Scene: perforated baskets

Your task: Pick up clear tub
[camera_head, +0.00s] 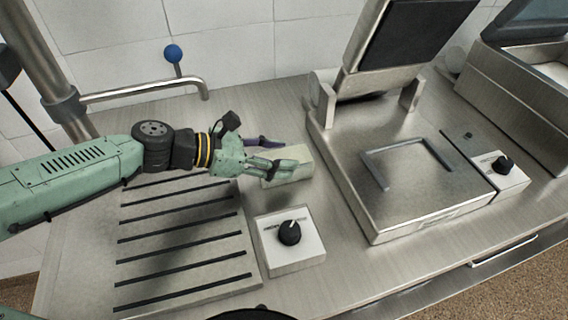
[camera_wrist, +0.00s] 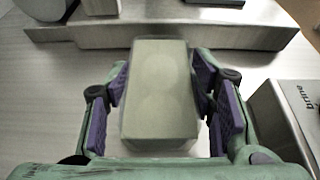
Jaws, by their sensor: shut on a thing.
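The clear tub (camera_head: 290,168) is a pale, greenish, see-through box on the counter, between the slatted drain area and the press-like appliance. In the wrist view the tub (camera_wrist: 160,92) sits upright in the middle, between the purple finger pads. My gripper (camera_head: 277,157) reaches it from the left and is shut on it, with one finger on each side. The fingers also show in the wrist view (camera_wrist: 161,100). I cannot tell whether the tub's underside touches the counter.
A control box with a black knob (camera_head: 290,234) stands just in front of the tub. The metal appliance with a raised lid (camera_head: 415,170) is to the right. A tap with a blue ball (camera_head: 173,54) is behind my arm. Black slats (camera_head: 185,240) lie at the front left.

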